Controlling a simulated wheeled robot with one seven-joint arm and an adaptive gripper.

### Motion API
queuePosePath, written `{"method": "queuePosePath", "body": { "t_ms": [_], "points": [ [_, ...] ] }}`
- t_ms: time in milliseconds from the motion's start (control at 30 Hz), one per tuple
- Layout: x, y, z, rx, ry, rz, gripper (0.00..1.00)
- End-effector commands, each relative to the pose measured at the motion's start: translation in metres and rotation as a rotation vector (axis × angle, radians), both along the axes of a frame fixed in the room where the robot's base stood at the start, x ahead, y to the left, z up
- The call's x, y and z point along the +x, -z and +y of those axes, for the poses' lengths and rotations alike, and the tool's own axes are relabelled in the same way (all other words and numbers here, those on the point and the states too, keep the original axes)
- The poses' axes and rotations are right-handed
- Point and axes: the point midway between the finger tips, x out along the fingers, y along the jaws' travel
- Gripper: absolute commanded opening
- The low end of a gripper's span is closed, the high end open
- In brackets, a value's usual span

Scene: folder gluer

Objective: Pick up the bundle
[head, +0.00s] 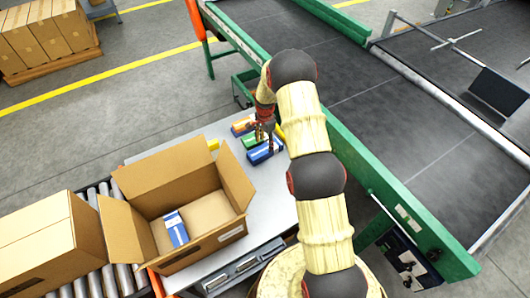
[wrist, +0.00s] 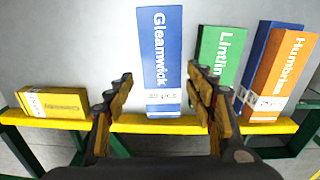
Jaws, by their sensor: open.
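No item is marked as the bundle; several small printed boxes stand on the grey table. A blue box labelled Gleamwick (wrist: 160,60) stands in the middle of the wrist view, between my fingers' lines and beyond the tips; it appears as a blue box (head: 266,150) in the head view. A green box (wrist: 222,58) and an orange box (wrist: 283,75) stand to its right, with another blue box (wrist: 266,60) behind the orange one. A yellow box (wrist: 52,104) lies at left. My gripper (wrist: 160,92) is open and empty; in the head view my gripper (head: 264,132) is above the boxes.
A yellow bar (wrist: 160,125) runs along the table edge. An open carton (head: 205,250) holding a blue-and-white box (head: 176,229) stands on the table's left. A closed carton (head: 40,245) sits on rollers (head: 98,195). A green-framed conveyor (head: 400,150) bounds the right.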

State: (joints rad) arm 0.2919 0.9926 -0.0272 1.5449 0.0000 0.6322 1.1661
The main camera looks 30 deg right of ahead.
Motion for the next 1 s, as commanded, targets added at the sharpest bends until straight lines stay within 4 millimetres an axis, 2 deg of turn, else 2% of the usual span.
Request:
{"method": "queuePosePath", "body": {
  "t_ms": [300, 400, 700, 1000],
  "points": [
    [0.002, 0.043, -0.002, 0.001, -0.002, 0.001, 0.55],
    [0.003, 0.051, -0.002, 0.0, -0.002, 0.0, 0.55],
    [0.003, 0.054, -0.002, -0.001, -0.002, -0.001, 0.55],
    [0.003, 0.054, -0.002, 0.0, -0.003, -0.001, 0.38]
  ]
}}
